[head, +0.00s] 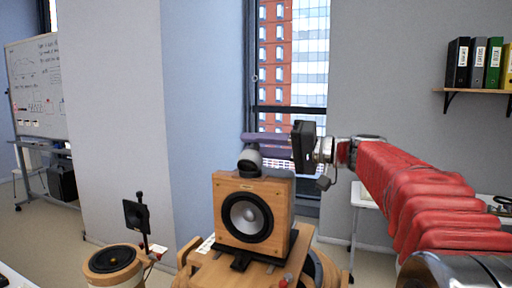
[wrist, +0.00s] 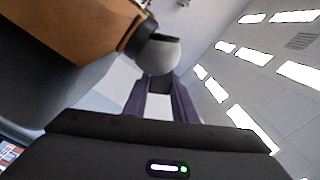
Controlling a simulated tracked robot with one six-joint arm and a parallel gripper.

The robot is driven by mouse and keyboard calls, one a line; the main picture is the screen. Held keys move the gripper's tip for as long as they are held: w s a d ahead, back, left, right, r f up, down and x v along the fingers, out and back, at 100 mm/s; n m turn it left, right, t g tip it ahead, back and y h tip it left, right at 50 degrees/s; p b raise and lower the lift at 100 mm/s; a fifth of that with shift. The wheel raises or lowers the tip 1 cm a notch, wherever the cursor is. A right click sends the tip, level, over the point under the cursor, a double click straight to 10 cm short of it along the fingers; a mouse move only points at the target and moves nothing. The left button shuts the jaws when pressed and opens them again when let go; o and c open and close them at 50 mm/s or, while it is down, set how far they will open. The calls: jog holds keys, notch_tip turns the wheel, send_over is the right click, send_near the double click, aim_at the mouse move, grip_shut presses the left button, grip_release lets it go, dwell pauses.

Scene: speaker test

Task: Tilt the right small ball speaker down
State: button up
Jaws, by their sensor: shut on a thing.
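A small ball speaker (head: 249,160), light below with a dark band and cap, sits on top of a wooden box speaker (head: 233,238). It is the only ball speaker I can make out. In the wrist view the pale ball (wrist: 158,55) shows at the top centre, beside the wooden box (wrist: 85,30). My gripper (head: 246,143) reaches in from the right, with purple fingers at the top of the ball. In the wrist view my gripper (wrist: 159,90) is shut on a dark part of the ball speaker. The exact contact is partly hidden.
The box speaker stands on a wooden stand (head: 215,268). A lower round wooden speaker (head: 112,260) with a small black panel (head: 136,216) is at the left. A window (head: 292,65) is behind. A white table (head: 368,203) stands at the right, behind my arm.

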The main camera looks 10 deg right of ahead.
jog(key=shift+f, duration=0.3)
jog(key=o, duration=1)
jog(key=shift+r, duration=0.2)
jog(key=shift+o, duration=0.2)
jog(key=shift+d, duration=0.1)
jog(key=v, duration=1.3)
jog(key=shift+s+d, duration=0.2)
jog(key=shift+d, duration=0.1)
jog(key=shift+f, duration=0.1)
